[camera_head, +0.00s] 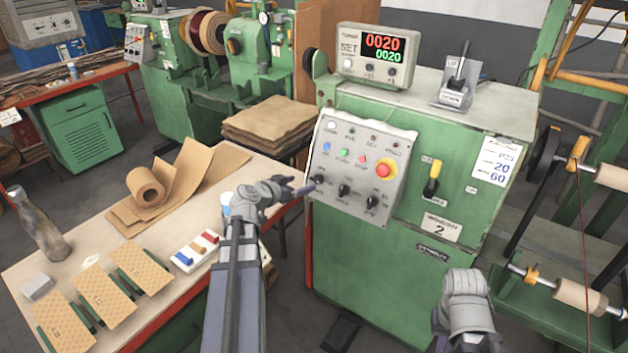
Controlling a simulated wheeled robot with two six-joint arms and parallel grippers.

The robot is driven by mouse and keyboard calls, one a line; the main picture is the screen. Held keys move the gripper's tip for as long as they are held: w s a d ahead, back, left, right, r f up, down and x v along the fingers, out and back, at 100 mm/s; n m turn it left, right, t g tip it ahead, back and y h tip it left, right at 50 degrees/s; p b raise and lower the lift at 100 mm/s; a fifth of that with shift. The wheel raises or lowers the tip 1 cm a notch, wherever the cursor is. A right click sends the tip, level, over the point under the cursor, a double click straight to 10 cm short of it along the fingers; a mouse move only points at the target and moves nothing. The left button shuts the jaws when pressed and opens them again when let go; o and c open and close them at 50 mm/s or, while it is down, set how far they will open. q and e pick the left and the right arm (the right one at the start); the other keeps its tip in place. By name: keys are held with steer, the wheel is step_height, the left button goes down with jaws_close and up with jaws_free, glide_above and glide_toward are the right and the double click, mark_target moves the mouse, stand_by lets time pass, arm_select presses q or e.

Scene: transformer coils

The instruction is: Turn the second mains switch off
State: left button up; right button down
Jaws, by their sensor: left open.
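The green winding machine (390,250) has a plate marked 2 (440,228) on its front. My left gripper (303,186) is open and empty, just left of the panel's lower left knob, well apart from the switch. My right gripper (467,288) is low at the right, below the switch; its fingers are hidden.
A counter box (373,55) showing 0020 and a small lever stand (456,85) sit on the machine top. A workbench (100,225) with cardboard pieces and a paper roll (147,186) is at left. A wire spool rack (560,230) stands at right.

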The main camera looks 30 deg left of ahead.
mark_target(315, 180)
arm_select(q)
steer(key=b+x, duration=0.2)
steer(key=x, duration=0.5)
steer(key=shift+w+f+b, duration=0.1)
steer(key=shift+f+b, duration=0.1)
steer(key=shift+b, duration=0.1)
steer(key=shift+c, duration=0.3)
jaws_close()
